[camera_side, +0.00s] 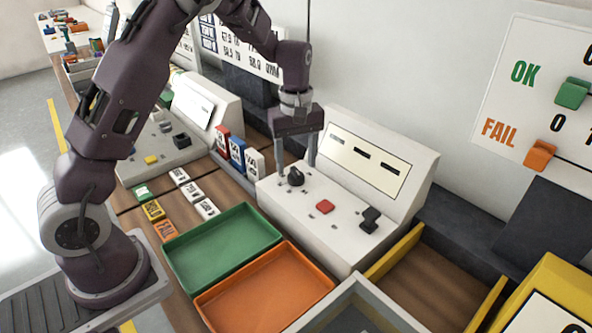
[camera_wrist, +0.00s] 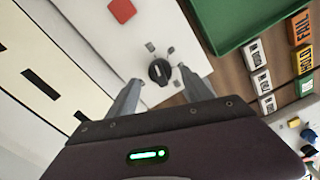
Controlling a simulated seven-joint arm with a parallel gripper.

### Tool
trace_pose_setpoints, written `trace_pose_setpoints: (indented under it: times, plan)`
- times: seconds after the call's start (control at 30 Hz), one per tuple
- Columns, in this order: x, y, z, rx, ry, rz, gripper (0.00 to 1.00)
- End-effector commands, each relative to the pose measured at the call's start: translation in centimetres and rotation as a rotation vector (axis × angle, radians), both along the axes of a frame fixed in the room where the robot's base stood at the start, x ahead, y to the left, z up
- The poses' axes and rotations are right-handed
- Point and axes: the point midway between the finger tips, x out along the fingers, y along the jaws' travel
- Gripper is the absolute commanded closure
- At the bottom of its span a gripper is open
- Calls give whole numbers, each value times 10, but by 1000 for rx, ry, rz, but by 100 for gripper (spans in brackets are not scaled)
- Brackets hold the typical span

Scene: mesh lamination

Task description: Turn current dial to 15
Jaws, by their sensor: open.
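A round black dial (camera_side: 296,177) sits on the top face of a white control console (camera_side: 345,225), near its left end. In the wrist view the dial (camera_wrist: 159,72) carries a light pointer mark, and small grey marks lie around it; their numbers are too small to read. My gripper (camera_side: 296,170) points down over the dial with its fingers apart. In the wrist view my gripper (camera_wrist: 157,85) has one finger on each side of the dial, with visible gaps. It holds nothing.
A red button (camera_side: 325,206) and a black switch (camera_side: 370,219) are on the same console. A green tray (camera_side: 222,247) and an orange tray (camera_side: 265,287) lie in front. Labelled blocks (camera_side: 237,152) stand left of the console. A second console (camera_side: 165,140) is further left.

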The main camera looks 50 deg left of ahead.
Motion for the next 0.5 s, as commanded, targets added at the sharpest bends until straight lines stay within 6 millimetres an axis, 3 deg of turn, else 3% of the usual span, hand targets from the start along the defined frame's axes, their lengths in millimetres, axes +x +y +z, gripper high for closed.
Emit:
trace_pose_setpoints:
  times: [0.2, 0.47, 0.5]
  plan:
    - [-1, 0, -30, -1, 1, -1, 41]
    - [-1, 0, -33, -1, 0, -2, 41]
    - [-1, 0, -33, -1, 0, -2, 47]
